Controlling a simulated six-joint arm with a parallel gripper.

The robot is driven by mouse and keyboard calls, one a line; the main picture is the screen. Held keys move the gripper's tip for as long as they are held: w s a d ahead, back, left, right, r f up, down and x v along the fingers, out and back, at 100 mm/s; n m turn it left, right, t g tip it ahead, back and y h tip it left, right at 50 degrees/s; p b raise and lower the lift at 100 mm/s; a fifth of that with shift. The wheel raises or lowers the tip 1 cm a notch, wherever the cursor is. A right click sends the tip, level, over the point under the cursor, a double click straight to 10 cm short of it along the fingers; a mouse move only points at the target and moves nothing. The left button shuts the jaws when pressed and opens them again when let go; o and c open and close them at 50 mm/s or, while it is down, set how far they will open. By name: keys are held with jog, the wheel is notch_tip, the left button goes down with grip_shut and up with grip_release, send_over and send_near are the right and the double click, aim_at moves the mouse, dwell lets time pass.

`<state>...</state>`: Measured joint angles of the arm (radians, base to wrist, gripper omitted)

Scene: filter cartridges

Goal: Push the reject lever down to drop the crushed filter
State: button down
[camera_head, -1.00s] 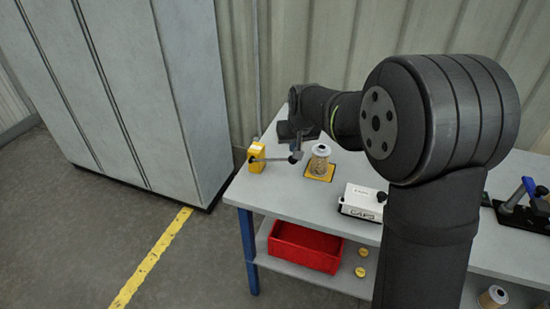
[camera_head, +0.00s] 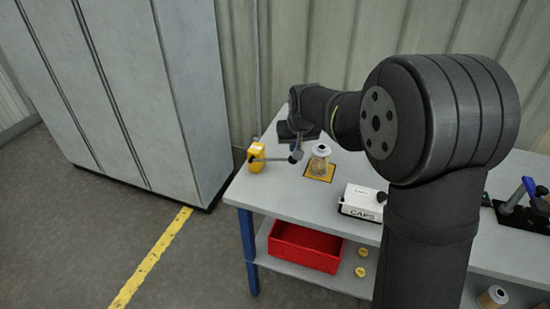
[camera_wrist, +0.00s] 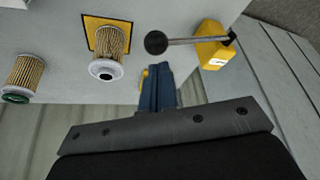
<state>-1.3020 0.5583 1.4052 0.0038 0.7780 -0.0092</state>
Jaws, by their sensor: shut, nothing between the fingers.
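The reject lever is a grey rod with a black knob (camera_wrist: 155,43), standing out level from a yellow box (camera_head: 257,157) at the table's left end; the box also shows in the wrist view (camera_wrist: 212,45). A pleated tan filter (camera_head: 319,160) stands on a yellow-framed square just right of the knob; it also shows in the wrist view (camera_wrist: 108,50). I cannot tell whether it is crushed. My gripper (camera_wrist: 157,72) is shut and empty, its blue fingers close to the knob. Whether they touch it is unclear. In the head view the wrist partly hides the fingers.
A red bin (camera_head: 305,246) sits on the lower shelf below the table's front edge, beside yellow caps. A white box marked CAPS (camera_head: 361,202) stands to the right. Another filter with a green ring (camera_wrist: 23,78) shows at left in the wrist view.

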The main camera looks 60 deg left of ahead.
aim_at(296, 162)
dwell(0.5)
jog(key=shift+f, duration=3.2)
jog(key=shift+w+f, duration=0.15)
jog(key=shift+f, duration=0.4)
jog(key=shift+w+f, duration=0.15)
jog(key=shift+f, duration=0.4)
jog(key=shift+r, duration=0.1)
jog(key=shift+r, duration=5.2)
